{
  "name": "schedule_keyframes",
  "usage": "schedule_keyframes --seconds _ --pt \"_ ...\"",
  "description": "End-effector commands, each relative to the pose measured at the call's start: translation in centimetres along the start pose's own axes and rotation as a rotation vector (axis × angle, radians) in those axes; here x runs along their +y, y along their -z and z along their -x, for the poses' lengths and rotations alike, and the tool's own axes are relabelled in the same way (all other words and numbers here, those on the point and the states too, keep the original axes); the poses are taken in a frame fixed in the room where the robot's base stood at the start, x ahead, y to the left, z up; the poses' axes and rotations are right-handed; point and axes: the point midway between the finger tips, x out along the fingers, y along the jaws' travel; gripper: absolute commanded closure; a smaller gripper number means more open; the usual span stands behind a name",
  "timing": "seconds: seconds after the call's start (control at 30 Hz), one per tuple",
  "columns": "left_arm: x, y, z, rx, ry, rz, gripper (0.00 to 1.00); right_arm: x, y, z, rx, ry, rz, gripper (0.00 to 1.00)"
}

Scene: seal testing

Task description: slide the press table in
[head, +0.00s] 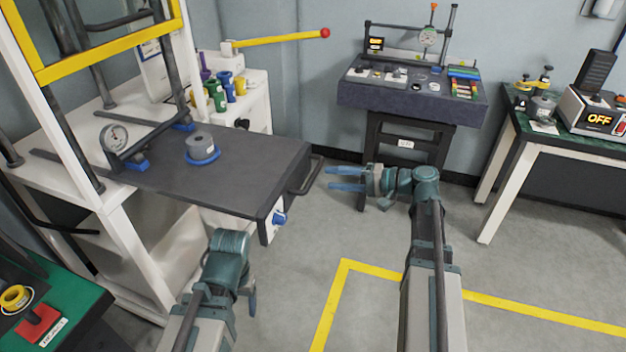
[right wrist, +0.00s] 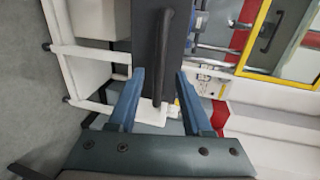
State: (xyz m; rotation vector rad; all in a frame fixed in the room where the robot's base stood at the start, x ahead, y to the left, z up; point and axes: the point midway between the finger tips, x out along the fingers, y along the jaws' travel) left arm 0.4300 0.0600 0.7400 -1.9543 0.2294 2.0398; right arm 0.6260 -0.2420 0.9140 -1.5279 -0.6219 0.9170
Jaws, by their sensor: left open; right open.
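The press table (head: 235,165) is a dark grey slab extending out of the white press frame at left, with a bar handle (head: 306,177) on its right end. A grey cylinder in a blue ring (head: 201,149) sits on it. My right gripper (head: 328,180) is open and empty, fingers pointing left at the handle, close to its right. In the right wrist view the dark handle (right wrist: 166,50) appears between and beyond the open fingers (right wrist: 160,75); contact cannot be told. My left gripper (head: 250,292) is low in front of the table, mostly hidden by its own wrist, touching nothing visible.
A dial gauge (head: 114,138) on blue feet stands at the table's left. A yellow lever (head: 280,39) with a red knob and coloured fittings are behind. A granite bench (head: 410,100) and green-topped table (head: 545,130) stand right. The floor between is clear, with yellow lines.

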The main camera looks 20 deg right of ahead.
Motion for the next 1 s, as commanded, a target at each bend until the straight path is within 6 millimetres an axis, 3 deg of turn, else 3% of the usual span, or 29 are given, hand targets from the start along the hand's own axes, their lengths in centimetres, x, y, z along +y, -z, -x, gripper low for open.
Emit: schedule_keyframes --seconds 0.2,0.43,0.9,1.0 --pt "0.1 0.1 -0.8 0.0 0.0 0.0 0.28 0.1 0.0 -3.5 -0.002 0.0 0.0 0.5" --pt "0.1 0.1 -1.3 0.0 0.0 0.0 0.28 0.1 0.0 -6.0 -0.001 -0.001 0.0 0.5" --pt "0.1 0.1 -1.4 0.0 0.0 0.0 0.28 0.0 0.0 -6.8 0.0 0.0 0.0 0.5" --pt "0.1 0.1 -1.4 0.0 0.0 0.0 0.28 0.0 0.0 -6.8 0.0 0.0 0.0 0.65"
